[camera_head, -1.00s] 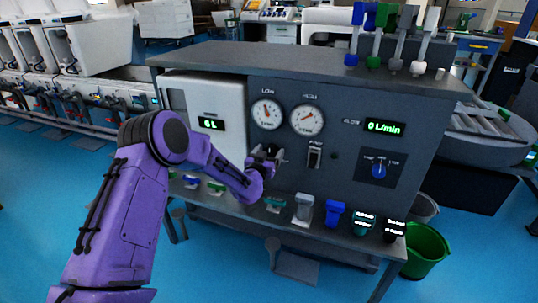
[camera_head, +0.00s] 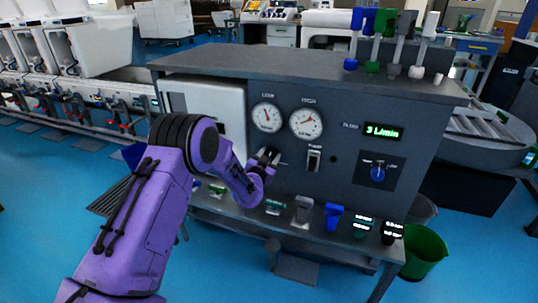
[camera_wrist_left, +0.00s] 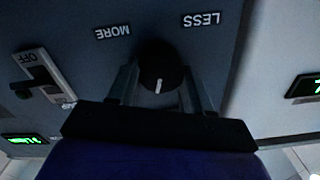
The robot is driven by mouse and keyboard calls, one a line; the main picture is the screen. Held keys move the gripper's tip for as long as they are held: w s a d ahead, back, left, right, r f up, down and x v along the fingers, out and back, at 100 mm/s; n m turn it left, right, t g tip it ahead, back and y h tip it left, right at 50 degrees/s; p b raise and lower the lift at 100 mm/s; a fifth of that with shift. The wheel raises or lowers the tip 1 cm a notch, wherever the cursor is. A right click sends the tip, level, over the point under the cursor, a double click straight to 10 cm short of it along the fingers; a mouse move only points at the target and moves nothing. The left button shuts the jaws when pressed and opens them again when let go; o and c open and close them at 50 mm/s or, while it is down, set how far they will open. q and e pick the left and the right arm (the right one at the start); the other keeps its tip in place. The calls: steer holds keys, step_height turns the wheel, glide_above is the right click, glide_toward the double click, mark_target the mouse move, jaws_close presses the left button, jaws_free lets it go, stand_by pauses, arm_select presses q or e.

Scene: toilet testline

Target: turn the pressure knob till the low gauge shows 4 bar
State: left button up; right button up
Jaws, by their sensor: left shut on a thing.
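The low gauge (camera_head: 267,117) is a white dial on the grey test bench, left of the high gauge (camera_head: 306,123). Its needle points up, slightly left; the figures are too small to read. The black pressure knob (camera_wrist_left: 157,65) shows in the left wrist view between the words MORE and LESS, its white mark pointing down in that picture. My left gripper (camera_head: 268,157) is below the low gauge, its fingers shut on the knob, one on each side; it also shows in the left wrist view (camera_wrist_left: 157,92). My right gripper is not in view.
A pump switch (camera_head: 314,160) is right of the gripper. A green flow display (camera_head: 383,131) reads 3 L/min, above a blue selector knob (camera_head: 377,174). Several coloured fittings stand along the bench's front ledge below. A green bucket (camera_head: 425,252) stands at the right.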

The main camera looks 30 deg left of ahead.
arm_select(q)
steer(key=m, duration=0.4)
steer(key=shift+d, duration=0.15)
steer(key=shift+f+m, duration=0.15)
steer(key=shift+m, duration=1.95)
steer(key=o, duration=1)
steer(key=shift+o, duration=0.2)
steer(key=p+v, duration=0.2)
steer(key=v, duration=0.8)
steer(key=shift+s, duration=0.2)
